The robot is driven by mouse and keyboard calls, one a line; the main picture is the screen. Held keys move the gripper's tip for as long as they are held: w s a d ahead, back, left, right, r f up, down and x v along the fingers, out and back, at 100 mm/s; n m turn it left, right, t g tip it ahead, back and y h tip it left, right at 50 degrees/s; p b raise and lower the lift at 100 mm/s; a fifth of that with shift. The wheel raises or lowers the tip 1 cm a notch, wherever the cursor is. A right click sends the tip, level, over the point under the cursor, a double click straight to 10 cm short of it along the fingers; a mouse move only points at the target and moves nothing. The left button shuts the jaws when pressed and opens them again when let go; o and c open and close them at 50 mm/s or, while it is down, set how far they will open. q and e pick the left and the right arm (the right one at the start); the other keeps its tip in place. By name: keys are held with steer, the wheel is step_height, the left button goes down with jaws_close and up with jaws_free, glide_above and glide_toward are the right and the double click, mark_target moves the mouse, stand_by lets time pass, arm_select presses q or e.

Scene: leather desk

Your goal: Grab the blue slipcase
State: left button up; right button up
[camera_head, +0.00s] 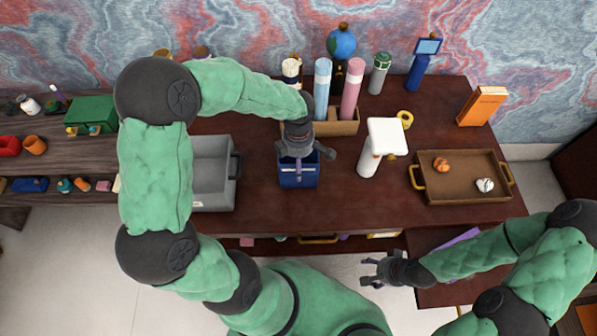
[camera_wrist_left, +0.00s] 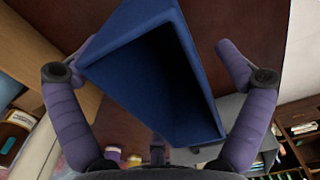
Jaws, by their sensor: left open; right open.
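The blue slipcase (camera_head: 298,181) stands on the dark red-brown desk, left of its middle. In the left wrist view the slipcase (camera_wrist_left: 135,35) shows its open, hollow side toward the camera. My left gripper (camera_head: 303,158) reaches down over the slipcase. Its fingers (camera_wrist_left: 168,52) are spread open, one on each side of the slipcase. The left finger looks close to the slipcase edge; I cannot tell if it touches. My right gripper (camera_head: 376,269) is open and empty, in front of the desk's near edge.
A grey bin (camera_head: 221,185) stands left of the slipcase. A wooden holder (camera_head: 345,128) with rolled tubes is behind it. A white lamp-like object (camera_head: 385,138) stands to the right, then a brown tray (camera_head: 450,196) with two crumpled balls. An orange book (camera_head: 482,106) stands at the back right.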

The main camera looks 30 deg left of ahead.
arm_select(q)
steer(key=shift+f, duration=0.35)
steer(key=c, duration=1.3)
